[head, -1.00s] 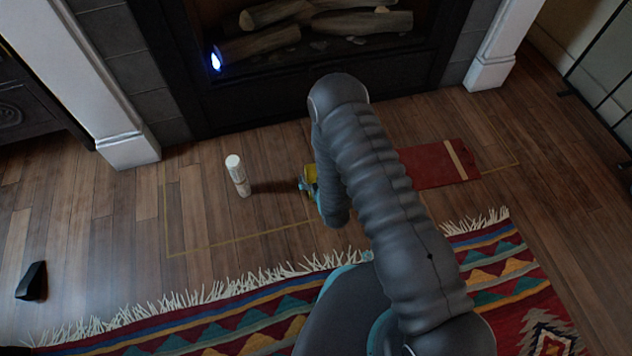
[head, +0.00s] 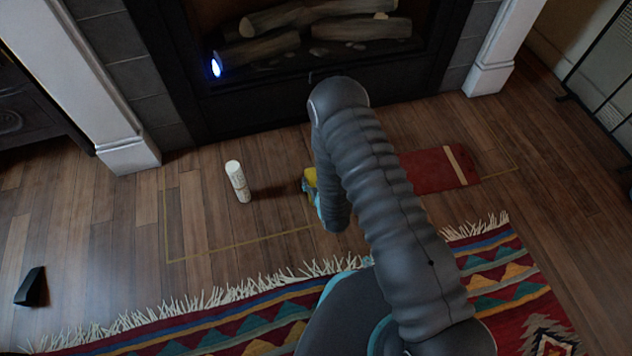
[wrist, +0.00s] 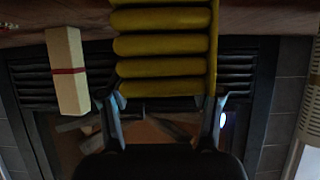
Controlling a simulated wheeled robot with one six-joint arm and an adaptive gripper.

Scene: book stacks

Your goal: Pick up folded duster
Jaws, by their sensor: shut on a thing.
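The folded duster (wrist: 163,50) is yellow and ribbed, and it fills the top middle of the wrist view. My gripper (wrist: 160,108) is shut on its near end, with one finger at each side. In the head view a small yellow part of the duster (head: 310,178) shows at the left of my arm, low over the floor. My arm hides the rest of it and most of my gripper there. I cannot tell whether the duster touches the floor.
A red board (head: 432,169) lies to the right. The fireplace (head: 250,116) is behind and a fringed patterned rug (head: 220,320) in front. A pale block with a red band (wrist: 67,72) shows in the wrist view.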

